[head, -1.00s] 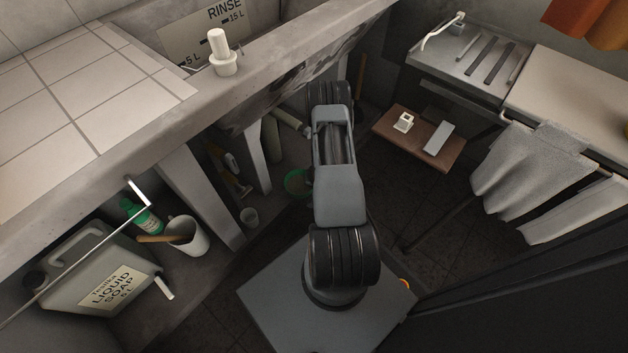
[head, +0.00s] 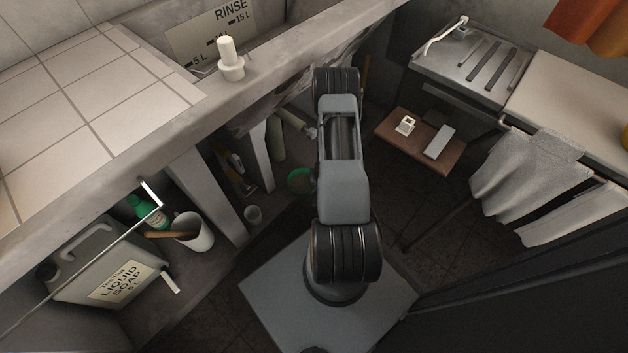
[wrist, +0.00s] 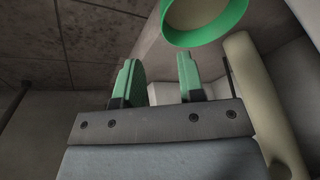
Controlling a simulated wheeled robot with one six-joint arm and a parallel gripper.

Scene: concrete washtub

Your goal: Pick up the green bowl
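The green bowl (head: 299,181) is low down beside my arm in the head view, near the tub's supports, and my arm partly covers it. In the wrist view the bowl (wrist: 207,39) shows at the top, right of centre, with a green rim and a pale inside, cut off by the frame edge. My gripper (wrist: 157,68) has two green fingers standing apart with nothing between them. The bowl appears beyond the right finger, apart from it. My gripper is hidden behind my arm in the head view.
A brown board (head: 428,157) holds two small items on the right. Dark floor (head: 400,205) is open right of my arm.

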